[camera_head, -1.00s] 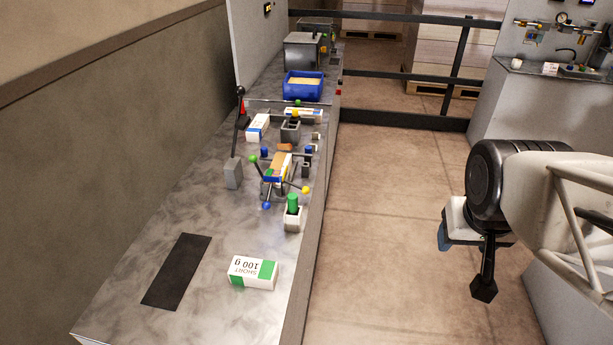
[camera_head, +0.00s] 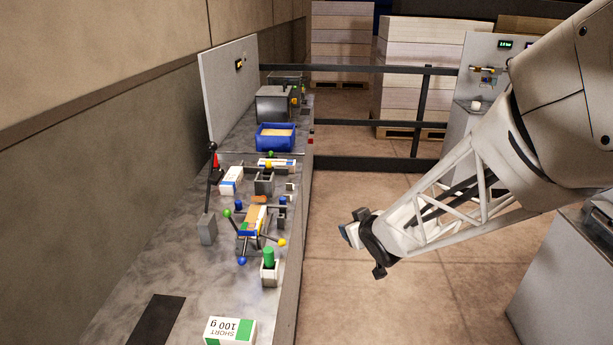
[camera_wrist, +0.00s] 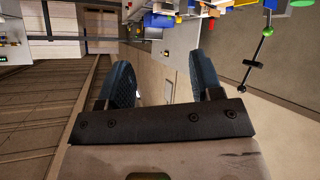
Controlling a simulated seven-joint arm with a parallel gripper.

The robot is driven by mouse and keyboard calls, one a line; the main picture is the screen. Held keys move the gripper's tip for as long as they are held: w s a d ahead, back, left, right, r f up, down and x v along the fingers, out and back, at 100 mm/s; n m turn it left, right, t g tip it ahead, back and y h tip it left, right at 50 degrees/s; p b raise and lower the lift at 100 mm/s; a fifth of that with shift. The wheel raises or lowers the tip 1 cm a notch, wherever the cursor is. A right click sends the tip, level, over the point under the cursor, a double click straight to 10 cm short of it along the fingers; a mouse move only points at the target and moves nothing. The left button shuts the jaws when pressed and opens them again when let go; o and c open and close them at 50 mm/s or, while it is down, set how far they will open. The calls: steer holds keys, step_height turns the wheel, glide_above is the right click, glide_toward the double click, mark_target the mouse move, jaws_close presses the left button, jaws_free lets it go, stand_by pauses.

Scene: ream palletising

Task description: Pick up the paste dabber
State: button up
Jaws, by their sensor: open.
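A green cylinder (camera_head: 268,257) stands upright in a small pale holder (camera_head: 270,275) near the bench's right edge. It may be the paste dabber, but I cannot tell for sure. A dark grey holder with a yellow top (camera_head: 267,165) stands farther back. My gripper (camera_head: 350,230) is over the floor, right of the bench and apart from everything on it. In the wrist view its two dark blue fingers (camera_wrist: 163,82) are spread, with nothing between them.
The long grey bench (camera_head: 165,270) carries a white-and-green SHORT 100 g pack (camera_head: 230,331), a black mat (camera_head: 157,318), a rig with coloured knobs (camera_head: 253,225), an upright lever (camera_head: 208,228) and a blue bin (camera_head: 276,137). A dark railing (camera_head: 350,164) crosses behind. Floor between is clear.

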steer(key=w+a+f+n+y, duration=0.35)
steer(key=a+f+y, duration=0.3)
steer(key=a, duration=0.35)
steer(key=n+g+y, duration=0.3)
steer(key=g+y, duration=0.1)
steer(key=y, duration=0.2)
glide_toward(273, 259)
steer(key=w+x, duration=0.1)
steer(key=x, duration=0.4)
steer(key=shift+s+a+f, duration=0.1)
steer(key=shift+s+a, duration=0.1)
steer(key=shift+s, duration=0.25)
steer(key=shift+a, duration=0.15)
steer(key=shift+x, duration=1.15)
steer(key=shift+w, duration=0.1)
steer(key=shift+x, duration=2.6)
